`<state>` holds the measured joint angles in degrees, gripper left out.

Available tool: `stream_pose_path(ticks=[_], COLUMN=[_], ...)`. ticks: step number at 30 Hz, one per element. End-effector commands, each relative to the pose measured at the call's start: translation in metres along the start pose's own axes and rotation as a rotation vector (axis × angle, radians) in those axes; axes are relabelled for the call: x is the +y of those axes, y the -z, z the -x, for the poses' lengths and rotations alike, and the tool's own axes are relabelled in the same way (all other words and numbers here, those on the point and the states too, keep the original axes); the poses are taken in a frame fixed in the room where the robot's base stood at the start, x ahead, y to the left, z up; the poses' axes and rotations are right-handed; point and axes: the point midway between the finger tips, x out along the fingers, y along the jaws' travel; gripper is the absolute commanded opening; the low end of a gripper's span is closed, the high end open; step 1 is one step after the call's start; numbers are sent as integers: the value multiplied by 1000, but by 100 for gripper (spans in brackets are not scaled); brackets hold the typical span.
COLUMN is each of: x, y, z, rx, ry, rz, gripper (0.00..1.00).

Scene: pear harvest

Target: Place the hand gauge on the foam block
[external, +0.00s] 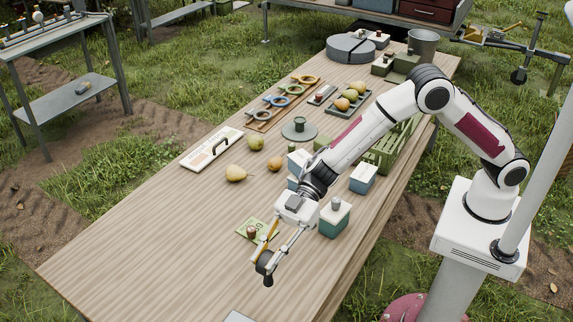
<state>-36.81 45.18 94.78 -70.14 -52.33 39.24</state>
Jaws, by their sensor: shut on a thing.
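My gripper (266,262) hangs low over the near part of the wooden table, pointing down and toward the front. A small dark rounded thing (267,269) shows at its fingertips; it seems to be the hand gauge, but it is too small to tell for sure. A yellow-orange strip runs beside the fingers; I cannot tell whether it belongs to the held thing. My gripper is shut on the held thing. I cannot clearly pick out the foam block among the blocks and boxes on the table.
A green card (250,229) with a small brown piece lies behind the gripper. White-topped teal boxes (335,218) stand to its right. Loose pears (235,173), a white board with handle (212,147), a ring rack (262,121) and a grey split disc (350,47) lie farther back. The near-left table is clear.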

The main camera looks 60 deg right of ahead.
Motion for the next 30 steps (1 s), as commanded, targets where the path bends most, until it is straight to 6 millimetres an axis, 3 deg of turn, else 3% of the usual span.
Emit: stream_pose_path(ticks=[8,14,21,30], x=[62,110,159,208], y=[-3,-10,-21,-38], z=[50,99,165,252], rx=[10,13,16,17], ry=[-106,-197,-308,-445], rz=[-19,-41,-71,-110], gripper=[0,0,0,0])
